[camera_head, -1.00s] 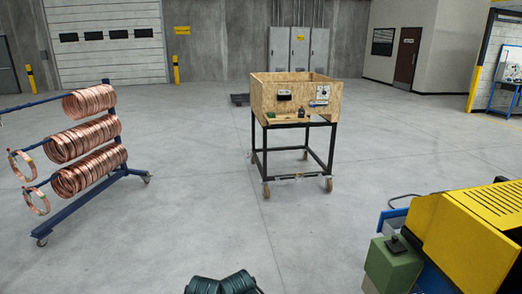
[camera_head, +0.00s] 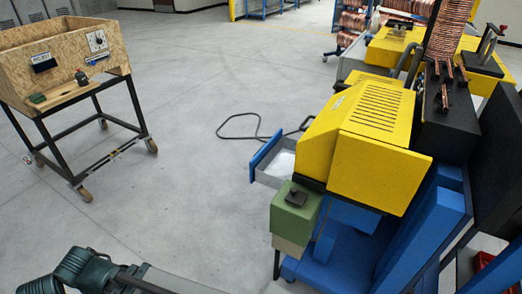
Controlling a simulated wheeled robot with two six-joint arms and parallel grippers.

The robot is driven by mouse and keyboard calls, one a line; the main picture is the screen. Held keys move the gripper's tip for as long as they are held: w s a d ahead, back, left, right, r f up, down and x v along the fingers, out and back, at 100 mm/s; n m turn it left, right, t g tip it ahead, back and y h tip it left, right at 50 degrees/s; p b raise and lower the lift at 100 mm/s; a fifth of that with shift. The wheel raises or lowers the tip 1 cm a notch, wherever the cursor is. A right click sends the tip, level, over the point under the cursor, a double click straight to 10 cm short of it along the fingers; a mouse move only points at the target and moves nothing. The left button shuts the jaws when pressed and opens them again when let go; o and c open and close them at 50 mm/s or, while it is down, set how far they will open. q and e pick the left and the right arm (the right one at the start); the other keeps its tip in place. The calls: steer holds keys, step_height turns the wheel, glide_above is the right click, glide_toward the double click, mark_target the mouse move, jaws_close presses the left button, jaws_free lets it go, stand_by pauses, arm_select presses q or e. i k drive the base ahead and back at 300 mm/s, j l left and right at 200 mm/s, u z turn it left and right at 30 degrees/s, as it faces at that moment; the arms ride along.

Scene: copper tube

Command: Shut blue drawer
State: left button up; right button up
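The blue drawer (camera_head: 266,153) is pulled out on the left side of the yellow machine (camera_head: 362,135). Its blue front panel stands clear of the machine body, and its pale grey inside shows between the panel and the yellow housing. Dark green parts of my own arm show at the bottom left, well apart from the drawer. Neither gripper's fingers can be seen in this view.
A green box (camera_head: 295,204) with a dark knob sits just in front of the drawer. A black cable (camera_head: 240,136) lies on the floor behind it. A wooden crate on a wheeled stand (camera_head: 60,67) is at the left. The floor between is clear.

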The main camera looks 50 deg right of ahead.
mark_target(273, 164)
steer(key=i+z, duration=0.4)
steer(key=i+j+z, duration=0.15)
steer(key=z, duration=0.25)
steer(key=i+j+z, duration=0.2)
steer(key=z, duration=0.15)
steer(key=i+j+z, duration=0.6)
steer(key=z, duration=0.25)
steer(key=i+j+z, duration=0.25)
steer(key=z, duration=0.15)
steer(key=i+j+z, duration=0.15)
steer(key=j+z, duration=0.3)
steer(key=i+j+z, duration=0.1)
steer(key=j+z, duration=0.35)
